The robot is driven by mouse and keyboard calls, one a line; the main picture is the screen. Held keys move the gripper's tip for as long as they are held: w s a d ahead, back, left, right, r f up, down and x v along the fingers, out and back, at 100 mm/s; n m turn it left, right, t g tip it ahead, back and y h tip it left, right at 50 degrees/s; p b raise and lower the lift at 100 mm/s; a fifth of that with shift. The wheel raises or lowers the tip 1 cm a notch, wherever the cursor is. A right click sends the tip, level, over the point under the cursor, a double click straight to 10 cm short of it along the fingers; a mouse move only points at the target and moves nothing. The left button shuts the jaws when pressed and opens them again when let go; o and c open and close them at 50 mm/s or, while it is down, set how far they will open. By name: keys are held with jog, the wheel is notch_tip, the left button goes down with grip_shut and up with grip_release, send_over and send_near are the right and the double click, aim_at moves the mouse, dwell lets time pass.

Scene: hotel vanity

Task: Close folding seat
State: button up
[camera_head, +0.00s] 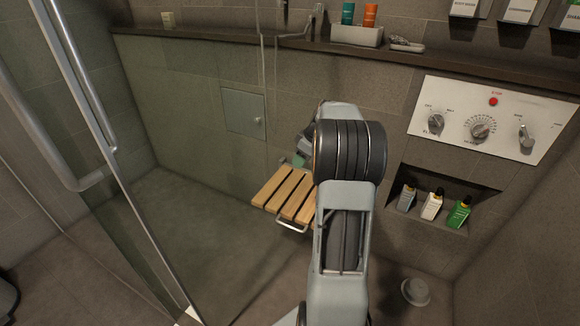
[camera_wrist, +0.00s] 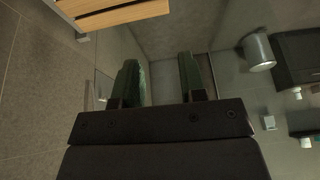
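The folding seat (camera_head: 279,190) has light wooden slats and is down, roughly level, against the tiled shower wall. A metal bar handle (camera_head: 292,227) runs along its front edge. My arm hides the seat's right part. My gripper (camera_head: 299,160) is near the seat's back edge, by the wall, partly hidden behind my own arm; I cannot tell whether it touches the seat. In the wrist view my gripper (camera_wrist: 158,78) has its two green fingers apart with nothing between them. Part of the wooden seat (camera_wrist: 120,15) shows at that view's top left, outside the fingers.
A glass shower door (camera_head: 100,150) with a long metal handle stands at left. A control panel (camera_head: 490,120) and a niche with bottles (camera_head: 432,206) are on the right wall. A shelf (camera_head: 220,38) runs above. A pale round object (camera_head: 415,291) is on the floor at lower right.

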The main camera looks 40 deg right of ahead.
jog(key=p+v, duration=0.1)
jog(key=v, duration=0.5)
jog(key=shift+r, duration=0.2)
jog(key=shift+s, duration=0.15)
